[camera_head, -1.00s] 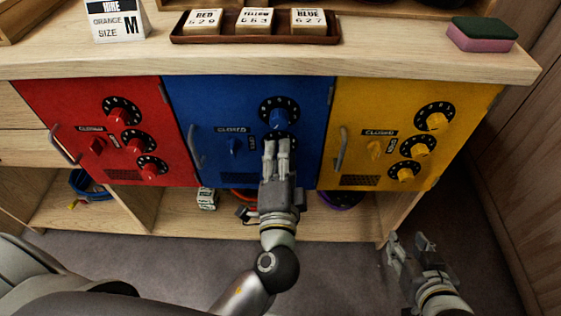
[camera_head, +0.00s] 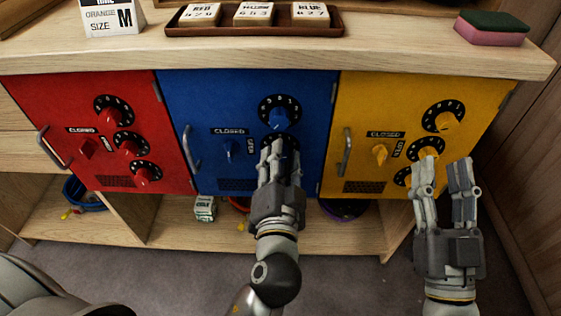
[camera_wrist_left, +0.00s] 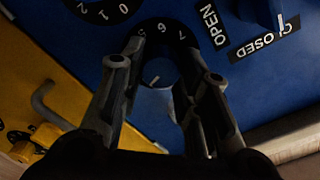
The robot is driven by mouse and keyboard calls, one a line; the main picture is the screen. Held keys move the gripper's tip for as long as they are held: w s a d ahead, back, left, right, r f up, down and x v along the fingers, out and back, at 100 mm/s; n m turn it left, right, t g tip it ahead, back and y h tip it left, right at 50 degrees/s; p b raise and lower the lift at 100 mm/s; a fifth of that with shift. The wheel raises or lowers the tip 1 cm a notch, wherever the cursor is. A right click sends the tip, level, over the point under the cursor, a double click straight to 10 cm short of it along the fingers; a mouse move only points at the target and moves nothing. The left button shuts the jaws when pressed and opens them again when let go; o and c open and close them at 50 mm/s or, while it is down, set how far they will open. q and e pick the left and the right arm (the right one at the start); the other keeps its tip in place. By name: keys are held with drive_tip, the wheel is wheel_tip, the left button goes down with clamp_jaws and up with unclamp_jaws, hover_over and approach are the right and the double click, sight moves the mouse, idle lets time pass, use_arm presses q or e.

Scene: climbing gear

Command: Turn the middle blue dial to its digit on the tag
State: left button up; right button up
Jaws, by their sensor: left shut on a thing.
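The blue door (camera_head: 215,100) stands between the red and yellow doors, and its label reads CLOSED. Its top dial (camera_head: 279,113) is clear. My left gripper (camera_head: 279,152) is at the middle blue dial and mostly hides it in the head view. In the left wrist view, the fingers (camera_wrist_left: 160,100) are shut on the middle blue dial (camera_wrist_left: 155,82), which has a white line; 5, 6 and 7 show on its ring. The blue tag (camera_head: 310,14) is in the tray; its digits look like 627, blurred. My right gripper (camera_head: 441,172) is open and empty before the yellow door.
The red door (camera_head: 75,105) and yellow door (camera_head: 375,100) have dials and handles too. The brown tray (camera_head: 255,29) and a sponge (camera_head: 492,29) lie on the counter. A lower shelf (camera_head: 165,232) holds gear. Another blue dial ring (camera_wrist_left: 105,8) is close to the left fingers.

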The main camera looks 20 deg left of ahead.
drive_tip(key=shift+s+r, duration=0.15)
drive_tip(key=shift+r, duration=0.1)
use_arm(q)
drive_tip(key=o, duration=1)
